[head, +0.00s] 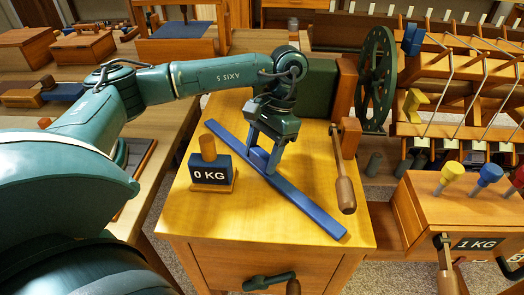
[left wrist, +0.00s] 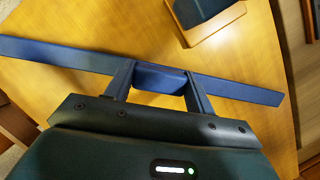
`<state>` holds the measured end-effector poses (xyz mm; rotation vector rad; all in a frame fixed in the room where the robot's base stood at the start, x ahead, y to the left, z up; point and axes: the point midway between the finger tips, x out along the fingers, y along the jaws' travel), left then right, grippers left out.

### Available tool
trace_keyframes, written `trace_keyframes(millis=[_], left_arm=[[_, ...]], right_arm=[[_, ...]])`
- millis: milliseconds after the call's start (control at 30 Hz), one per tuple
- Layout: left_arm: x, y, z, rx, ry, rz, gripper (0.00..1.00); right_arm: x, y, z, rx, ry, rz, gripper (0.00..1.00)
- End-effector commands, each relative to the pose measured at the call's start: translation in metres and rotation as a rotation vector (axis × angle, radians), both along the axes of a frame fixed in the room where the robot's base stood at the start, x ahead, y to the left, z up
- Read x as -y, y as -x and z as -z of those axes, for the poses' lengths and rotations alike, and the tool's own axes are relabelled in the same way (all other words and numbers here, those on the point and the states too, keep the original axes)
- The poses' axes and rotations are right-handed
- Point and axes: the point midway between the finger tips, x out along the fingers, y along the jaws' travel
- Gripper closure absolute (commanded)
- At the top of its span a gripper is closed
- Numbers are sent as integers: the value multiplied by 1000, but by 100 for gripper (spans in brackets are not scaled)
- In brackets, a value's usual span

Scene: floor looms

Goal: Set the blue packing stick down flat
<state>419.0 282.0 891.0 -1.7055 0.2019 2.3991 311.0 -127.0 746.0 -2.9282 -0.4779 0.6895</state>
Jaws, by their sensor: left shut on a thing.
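The blue packing stick (head: 305,200) is a long flat blue bar lying diagonally over the yellow wooden cabinet top (head: 290,239) in the head view. It also shows across the left wrist view (left wrist: 58,54). My left gripper (head: 264,163) is shut on the raised block at the stick's middle, with one finger on each side in the left wrist view (left wrist: 158,82). The stick looks level and at or very near the top; I cannot tell whether it touches. My right gripper is not in view.
A dark blue block marked 0 KG (head: 209,174) with a wooden knob stands left of the stick. A wooden-handled crank (head: 344,190) hangs at the cabinet's right side. A green wheel (head: 377,80) stands behind. A 1 KG wooden box (head: 459,215) is at right.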

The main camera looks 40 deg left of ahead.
Motion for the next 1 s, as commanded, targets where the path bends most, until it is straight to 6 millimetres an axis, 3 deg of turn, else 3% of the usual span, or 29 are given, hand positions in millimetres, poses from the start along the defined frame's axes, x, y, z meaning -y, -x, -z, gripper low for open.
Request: trace_keyframes(millis=[100,133,367,767,1000], left_arm=[[0,0,5,0,0,0,70],[0,0,3,0,0,0,44],[0,0,3,0,0,0,25],[1,-2,-7,2,0,0,24],[5,-19,-56,5,0,0,24]], right_arm=[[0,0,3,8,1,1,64],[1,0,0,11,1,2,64],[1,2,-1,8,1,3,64],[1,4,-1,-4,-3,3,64],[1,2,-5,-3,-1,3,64]])
